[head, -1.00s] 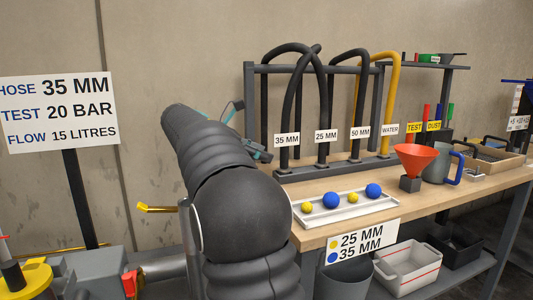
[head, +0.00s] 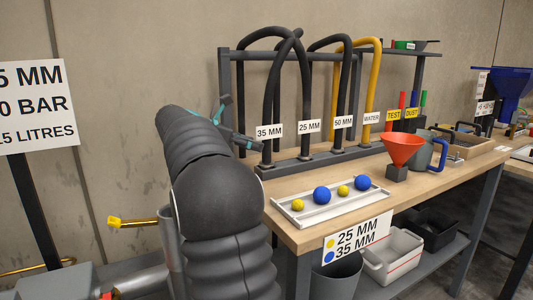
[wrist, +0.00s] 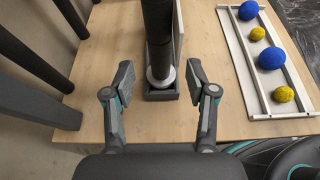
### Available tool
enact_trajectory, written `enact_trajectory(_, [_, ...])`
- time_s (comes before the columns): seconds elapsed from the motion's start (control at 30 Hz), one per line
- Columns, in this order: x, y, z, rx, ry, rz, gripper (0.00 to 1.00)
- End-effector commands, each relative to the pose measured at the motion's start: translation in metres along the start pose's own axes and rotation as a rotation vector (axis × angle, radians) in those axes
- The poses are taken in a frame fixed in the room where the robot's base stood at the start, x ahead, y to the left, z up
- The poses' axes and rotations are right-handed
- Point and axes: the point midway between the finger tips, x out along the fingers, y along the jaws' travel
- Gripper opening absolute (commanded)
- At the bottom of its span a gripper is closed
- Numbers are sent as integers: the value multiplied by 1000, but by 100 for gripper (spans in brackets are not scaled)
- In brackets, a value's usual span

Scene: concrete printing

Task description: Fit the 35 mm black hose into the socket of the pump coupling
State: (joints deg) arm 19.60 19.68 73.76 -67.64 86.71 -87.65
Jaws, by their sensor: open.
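The 35 mm black hose (head: 268,95) hangs as a loop on the rack, above the "35 MM" label (head: 269,131) at the rack's left end. My gripper (head: 233,125) is at the rack's left side, close to this hose, partly hidden behind my arm. In the wrist view my gripper (wrist: 159,80) is open and empty. A black upright hose end (wrist: 159,30) with a pale ring at its foot shows centred between the fingers, with a gap on both sides. I cannot tell whether it is fully between the fingertips. I cannot make out the pump coupling's socket for certain.
A white tray (head: 312,218) with blue and yellow balls lies at the bench's near edge. A red funnel (head: 404,148) and a grey jug stand further right. Other hoses share the rack (head: 225,75). A yellow-tipped brass pipe (head: 135,223) is at lower left, beside my arm.

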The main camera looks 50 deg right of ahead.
Motion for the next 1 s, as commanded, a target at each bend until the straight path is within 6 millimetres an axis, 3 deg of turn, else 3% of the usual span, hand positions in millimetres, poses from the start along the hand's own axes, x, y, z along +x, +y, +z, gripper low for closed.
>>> enact_trajectory(0.17, [10, 0, 2, 1, 0, -2, 57])
enact_trajectory(0.5, [52, 0, 9, 1, 0, -4, 57])
enact_trajectory(0.73, [55, 0, 9, 1, 0, -2, 57])
enact_trajectory(0.77, [55, 0, 9, 1, 0, -2, 54])
enact_trajectory(0.9, [55, 0, 9, 1, 0, -2, 19])
enact_trajectory(1.0, [55, 0, 9, 1, 0, -2, 0])
